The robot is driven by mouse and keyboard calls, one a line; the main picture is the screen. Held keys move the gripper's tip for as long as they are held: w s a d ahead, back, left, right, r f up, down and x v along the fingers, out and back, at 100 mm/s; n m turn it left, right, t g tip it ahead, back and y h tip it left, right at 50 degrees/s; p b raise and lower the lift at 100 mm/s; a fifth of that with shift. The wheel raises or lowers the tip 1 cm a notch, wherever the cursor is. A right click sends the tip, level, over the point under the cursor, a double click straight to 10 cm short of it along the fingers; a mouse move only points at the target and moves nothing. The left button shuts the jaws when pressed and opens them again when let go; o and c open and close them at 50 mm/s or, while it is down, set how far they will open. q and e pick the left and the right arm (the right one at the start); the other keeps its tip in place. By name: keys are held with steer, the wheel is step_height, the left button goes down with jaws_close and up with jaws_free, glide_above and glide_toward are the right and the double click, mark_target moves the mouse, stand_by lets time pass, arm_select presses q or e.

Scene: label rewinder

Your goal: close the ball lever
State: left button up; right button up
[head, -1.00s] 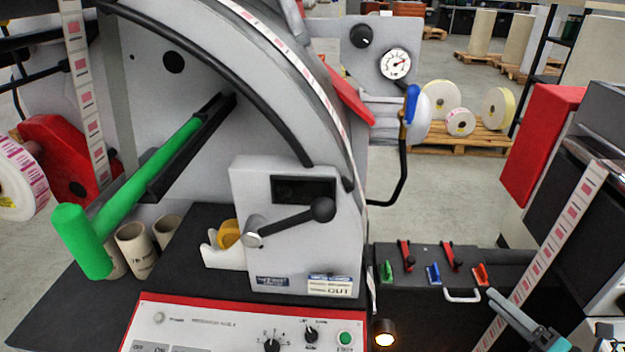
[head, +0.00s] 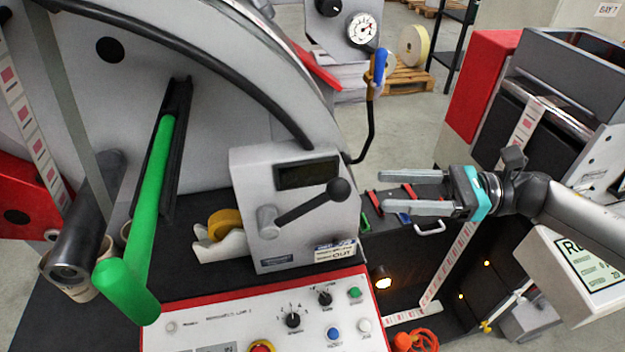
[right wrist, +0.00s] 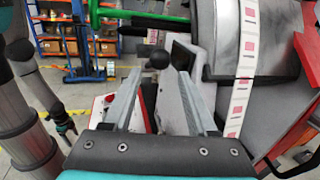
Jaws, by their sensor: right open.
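The ball lever (head: 305,206) is a dark arm with a black ball knob on a grey box with a dark display. It slants up to the right from its round hub. Its ball also shows in the right wrist view (right wrist: 158,59), just beyond and between the fingertips. My right gripper (head: 384,192) is open and empty, to the right of the ball and apart from it, fingers pointing left at it. It also shows in the right wrist view (right wrist: 160,88). My left gripper seems to show small in the right wrist view (right wrist: 65,127); its jaws are unclear.
A green-handled bar (head: 155,190) stands out at the left. A black crank with a blue grip (head: 380,68) rises behind my right gripper. A white tape dispenser (head: 222,243) sits left of the lever. A control panel (head: 265,325) lies below.

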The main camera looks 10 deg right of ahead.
mark_target(331, 188)
steer(key=p+x, duration=0.3)
steer(key=x, duration=0.8)
steer(key=shift+w+a+r+p, duration=0.15)
steer(key=shift+p, duration=0.2)
steer(key=shift+w+a, duration=0.1)
steer(key=shift+a, duration=0.3)
jaws_close()
stand_by(0.4)
